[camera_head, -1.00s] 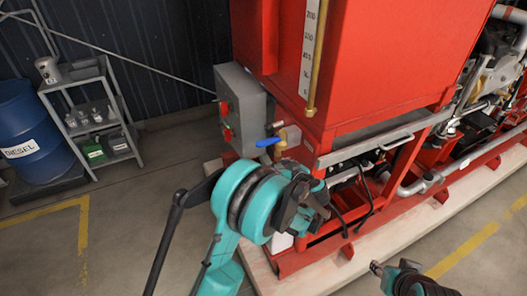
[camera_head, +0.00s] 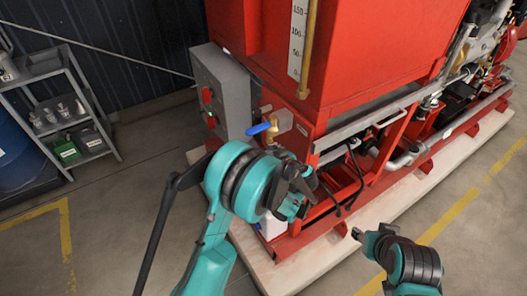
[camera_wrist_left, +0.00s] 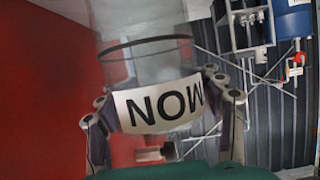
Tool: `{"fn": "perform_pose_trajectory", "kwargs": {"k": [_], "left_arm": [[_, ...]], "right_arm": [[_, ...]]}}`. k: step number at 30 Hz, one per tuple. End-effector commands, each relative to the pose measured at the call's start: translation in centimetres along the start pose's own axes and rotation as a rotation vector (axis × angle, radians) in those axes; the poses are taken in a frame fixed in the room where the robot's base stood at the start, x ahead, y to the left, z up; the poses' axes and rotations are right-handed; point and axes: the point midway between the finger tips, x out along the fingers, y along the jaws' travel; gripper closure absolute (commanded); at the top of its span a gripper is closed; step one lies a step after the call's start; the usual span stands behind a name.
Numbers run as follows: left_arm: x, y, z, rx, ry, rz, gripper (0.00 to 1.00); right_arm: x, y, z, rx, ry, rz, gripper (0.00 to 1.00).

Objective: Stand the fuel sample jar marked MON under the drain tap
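The clear jar (camera_wrist_left: 150,72) fills the middle of the left wrist view. Its white label reads MON, upside down in that picture. My left gripper (camera_wrist_left: 165,112) is shut around the jar, a finger on each side. In the head view my left gripper (camera_head: 299,200) is in front of the red pump frame, below the drain tap (camera_head: 272,129) with its blue lever. My wrist mostly hides the jar there, and the spot straight under the tap is partly covered. My right gripper (camera_head: 358,235) is low at the right, away from the tap; its finger opening is unclear.
A red tank (camera_head: 350,60) with a level gauge rises above the tap. A grey control box (camera_head: 228,95) is left of it. A pale plinth (camera_head: 385,210) runs under the skid. A shelf (camera_head: 100,125) with several small jars stands at the left. The floor between is clear.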

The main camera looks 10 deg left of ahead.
Motion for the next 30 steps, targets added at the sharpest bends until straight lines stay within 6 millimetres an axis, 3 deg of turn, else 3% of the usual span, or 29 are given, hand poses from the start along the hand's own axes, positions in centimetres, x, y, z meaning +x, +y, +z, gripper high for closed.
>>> {"fn": "perform_pose_trajectory", "kwargs": {"k": [12, 17, 24, 30], "left_arm": [[-0.2, 0.0, -0.5, 0.001, 0.001, 0.001, 0.25], [-2.9, 0.1, -0.5, 0.002, 0.002, 0.004, 0.25], [-8.4, 0.1, -0.5, 0.002, 0.001, 0.004, 0.25], [-11.3, 0.1, -0.4, 0.001, 0.001, 0.002, 0.25]], "right_arm": [[-0.4, 0.0, -0.3, 0.000, 0.000, 0.000, 0.60], [-0.8, 0.0, -0.6, 0.000, 0.000, 0.000, 0.60], [-1.8, 0.0, -1.3, 0.000, 0.000, 0.000, 0.60], [-2.2, 0.0, -1.6, 0.000, 0.000, 0.000, 0.60]]}}
